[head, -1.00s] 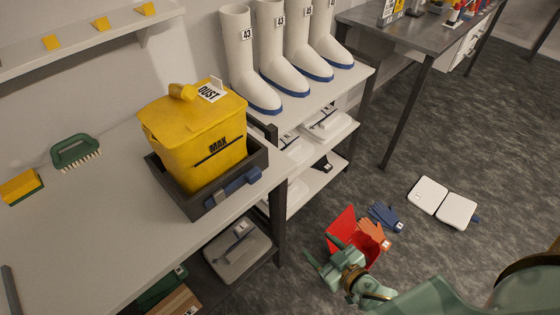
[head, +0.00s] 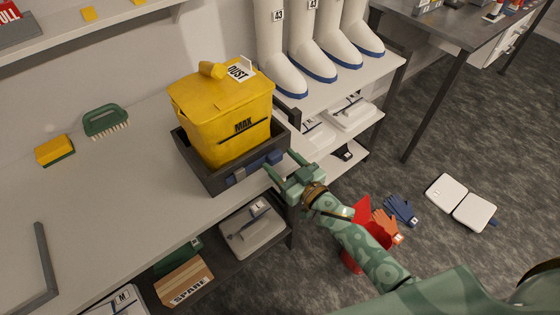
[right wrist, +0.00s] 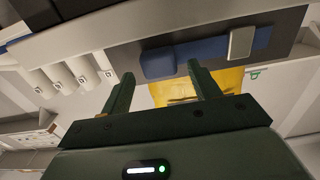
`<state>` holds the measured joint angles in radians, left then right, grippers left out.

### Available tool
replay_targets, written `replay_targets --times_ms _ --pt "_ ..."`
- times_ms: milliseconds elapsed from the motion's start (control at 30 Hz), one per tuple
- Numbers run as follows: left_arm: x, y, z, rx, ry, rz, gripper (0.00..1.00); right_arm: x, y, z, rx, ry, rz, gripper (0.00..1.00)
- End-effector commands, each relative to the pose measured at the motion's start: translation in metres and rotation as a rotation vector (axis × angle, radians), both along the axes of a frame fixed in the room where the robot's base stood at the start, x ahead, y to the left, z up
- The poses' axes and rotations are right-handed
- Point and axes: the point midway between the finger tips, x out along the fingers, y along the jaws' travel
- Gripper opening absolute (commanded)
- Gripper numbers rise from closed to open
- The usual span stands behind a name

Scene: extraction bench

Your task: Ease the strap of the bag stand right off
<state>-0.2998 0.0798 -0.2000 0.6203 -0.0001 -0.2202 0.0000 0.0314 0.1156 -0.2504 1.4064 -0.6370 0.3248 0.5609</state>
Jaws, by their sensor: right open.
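The yellow dust bag (head: 215,115), marked MAX and DUST, sits upright in the dark grey bag stand (head: 215,183) on the bench. The blue strap (head: 262,163) with a grey buckle (head: 240,174) runs along the stand's front wall. My right gripper (head: 282,163) is open and empty at the bench's front edge, just right of the strap's end. In the right wrist view, the strap (right wrist: 205,47) and its blue end block (right wrist: 158,63) lie beyond the open fingers (right wrist: 160,72). I cannot tell whether a finger touches it. My left gripper is out of view.
A green brush (head: 105,121) and a yellow sponge (head: 55,150) lie on the bench, left of the stand. White boots (head: 275,50) stand behind it to the right. A red bin (head: 362,235) and gloves (head: 400,209) are on the floor.

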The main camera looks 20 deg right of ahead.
Motion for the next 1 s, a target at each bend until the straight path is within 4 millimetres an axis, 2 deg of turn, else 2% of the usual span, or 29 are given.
replay_targets --times_ms 133,400,467,633,767,1000 --pt "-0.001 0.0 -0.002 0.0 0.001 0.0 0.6 0.01 0.004 0.0 0.001 0.001 0.0 0.62" --pt "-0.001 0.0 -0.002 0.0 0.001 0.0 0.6 0.011 0.005 0.0 0.0 0.0 0.0 0.62" --pt "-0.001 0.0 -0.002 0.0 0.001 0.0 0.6 0.011 0.005 0.0 0.0 0.0 0.0 0.48" --pt "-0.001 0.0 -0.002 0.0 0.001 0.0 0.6 0.011 0.005 0.0 0.0 0.0 0.0 0.01" --pt "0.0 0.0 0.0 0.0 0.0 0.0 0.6 0.008 0.011 0.001 0.002 0.001 0.0 0.0" --pt "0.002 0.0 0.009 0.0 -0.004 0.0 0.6 -0.008 0.048 0.001 0.003 0.002 0.001 0.0"
